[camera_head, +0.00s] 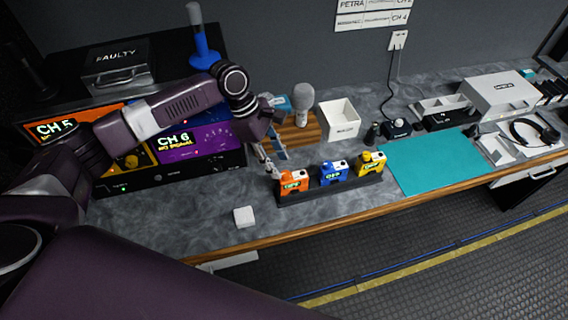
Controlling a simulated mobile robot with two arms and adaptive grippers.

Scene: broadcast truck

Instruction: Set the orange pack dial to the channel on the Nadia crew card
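The orange pack (293,184) stands at the left end of a dark rack (325,192) on the counter. Its small lit display is too small to read surely, and I cannot make out its dial setting. My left gripper (274,163) hangs just behind and left of the orange pack, pointing down. Its two fingers look spread, with nothing seen between them. White cards (372,14) on the wall are cut off by the top edge; one reads PETRA and a lower one ends in CH 4. I cannot read the name Nadia. My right gripper is out of view.
A blue pack (333,173) and a yellow pack (370,163) share the rack. A teal mat (436,162) lies to the right, bare. A small white block (244,216) lies front left. Screens (190,141), a white bin (339,121) and a headset (535,130) stand around.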

